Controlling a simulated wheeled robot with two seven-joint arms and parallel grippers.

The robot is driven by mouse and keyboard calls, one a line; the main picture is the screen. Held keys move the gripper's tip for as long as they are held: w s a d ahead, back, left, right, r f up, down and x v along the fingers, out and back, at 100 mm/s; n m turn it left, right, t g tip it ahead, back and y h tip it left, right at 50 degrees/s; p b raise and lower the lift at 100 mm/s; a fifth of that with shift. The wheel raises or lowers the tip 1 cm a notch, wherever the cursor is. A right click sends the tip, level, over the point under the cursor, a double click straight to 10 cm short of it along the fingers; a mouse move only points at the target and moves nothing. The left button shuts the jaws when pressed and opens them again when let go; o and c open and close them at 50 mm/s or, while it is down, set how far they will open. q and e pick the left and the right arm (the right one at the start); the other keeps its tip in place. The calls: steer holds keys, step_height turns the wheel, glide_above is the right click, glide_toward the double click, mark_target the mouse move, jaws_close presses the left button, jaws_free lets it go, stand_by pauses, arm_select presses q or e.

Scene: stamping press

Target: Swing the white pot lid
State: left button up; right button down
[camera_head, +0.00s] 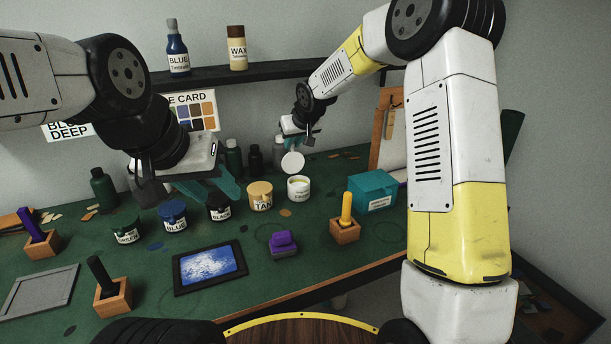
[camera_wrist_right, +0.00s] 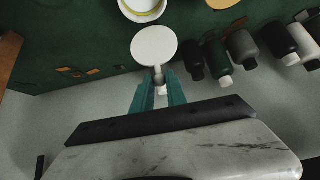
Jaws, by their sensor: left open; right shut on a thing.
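The white pot lid (camera_head: 292,163) is a round disc, tilted up above and behind the white pot (camera_head: 298,188). My right gripper (camera_head: 299,138) is shut at the lid's edge. In the right wrist view the lid (camera_wrist_right: 154,46) lies just beyond the teal fingertips of my right gripper (camera_wrist_right: 159,86), which hold a small piece at its rim. The white pot (camera_wrist_right: 143,8) is partly cut off at the top of that view, and its yellowish inside shows. My left gripper (camera_head: 205,190) is open above the table, behind the green and blue pots, with nothing seen in it.
Tan (camera_head: 260,196), black (camera_head: 220,207), blue (camera_head: 172,215) and green (camera_head: 126,229) pots stand in a row left of the white pot. A teal box (camera_head: 373,191) and a wooden block with a yellow handle (camera_head: 345,229) stand to the right. Dark bottles (camera_wrist_right: 217,58) stand near the wall.

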mark_target(293, 154)
steer(key=shift+s+d+f, duration=0.1)
steer(key=shift+s+d, duration=0.2)
steer(key=shift+s, duration=0.4)
steer(key=shift+s+d, duration=0.3)
steer(key=shift+s, duration=0.4)
steer(key=shift+s+d+f, duration=0.25)
steer(key=shift+s+d, duration=0.05)
steer(key=shift+s, duration=0.4)
steer(key=shift+s+d+f, duration=0.25)
steer(key=shift+s, duration=0.4)
steer(key=shift+s+d+f, duration=0.25)
steer(key=shift+s+f, duration=0.2)
steer(key=shift+s, duration=0.15)
steer(key=shift+s+d+f, duration=0.25)
steer(key=shift+s+f, duration=0.15)
steer(key=shift+s, duration=0.2)
